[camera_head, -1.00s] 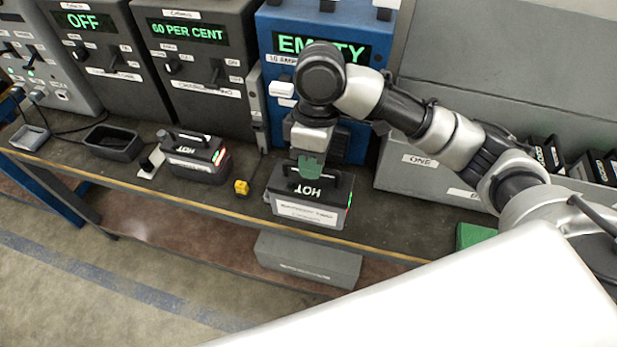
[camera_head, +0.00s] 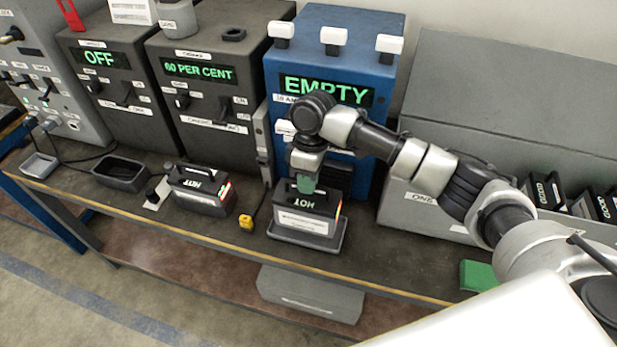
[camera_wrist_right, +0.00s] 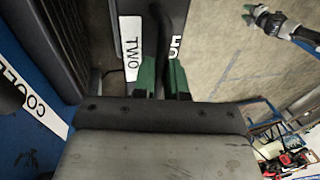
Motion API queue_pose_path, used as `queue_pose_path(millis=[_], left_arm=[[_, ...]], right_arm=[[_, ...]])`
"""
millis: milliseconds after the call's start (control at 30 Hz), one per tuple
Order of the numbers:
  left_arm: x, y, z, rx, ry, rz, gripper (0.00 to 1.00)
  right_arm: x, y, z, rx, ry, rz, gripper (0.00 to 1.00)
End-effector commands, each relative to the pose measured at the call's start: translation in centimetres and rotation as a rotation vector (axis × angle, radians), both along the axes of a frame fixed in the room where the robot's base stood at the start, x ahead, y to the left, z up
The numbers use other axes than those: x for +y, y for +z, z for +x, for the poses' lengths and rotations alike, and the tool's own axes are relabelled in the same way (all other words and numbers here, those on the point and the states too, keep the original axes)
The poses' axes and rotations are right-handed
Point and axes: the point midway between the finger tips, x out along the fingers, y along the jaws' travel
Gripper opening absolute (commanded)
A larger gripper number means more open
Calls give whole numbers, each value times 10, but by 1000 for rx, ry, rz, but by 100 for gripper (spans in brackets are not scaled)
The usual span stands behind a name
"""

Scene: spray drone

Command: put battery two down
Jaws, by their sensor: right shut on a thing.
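Battery two (camera_head: 307,214) is a dark box with a white label, the word HOT and a lit orange-red strip at its right edge. It is upright, at or just above a grey tray (camera_head: 300,237) in front of the blue EMPTY unit (camera_head: 336,60); I cannot tell whether it bears on the tray. My right gripper (camera_head: 305,183) has green fingers shut on its top handle. In the right wrist view the green fingers (camera_wrist_right: 163,78) are at the battery (camera_wrist_right: 172,30), beside a white TWO label (camera_wrist_right: 132,45).
Another HOT battery (camera_head: 201,190) stands left on the bench, with an empty dark tray (camera_head: 121,173) farther left. A yellow plug (camera_head: 246,221) lies between the batteries. A grey bin (camera_head: 428,205) with GOOD batteries stands right. A green block (camera_head: 478,276) lies at the front edge.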

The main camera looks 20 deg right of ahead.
Motion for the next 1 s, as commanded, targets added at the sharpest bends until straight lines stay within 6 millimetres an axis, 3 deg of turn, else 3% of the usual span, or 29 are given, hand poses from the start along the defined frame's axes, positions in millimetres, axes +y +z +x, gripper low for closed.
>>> queue_pose_path(millis=[300,667,700,833,1000], left_arm=[[0,9,0,0,-1,0,43],[0,8,-1,1,-1,0,43],[0,8,-1,1,0,0,43],[0,8,-1,1,0,0,43],[0,8,-1,1,0,0,43]], right_arm=[[1,-27,0,-5,0,3,0],[1,-29,1,-5,0,3,0],[0,-33,-1,1,-1,-2,17],[0,-33,-1,1,0,-2,37],[0,-33,-1,1,0,-2,38]])
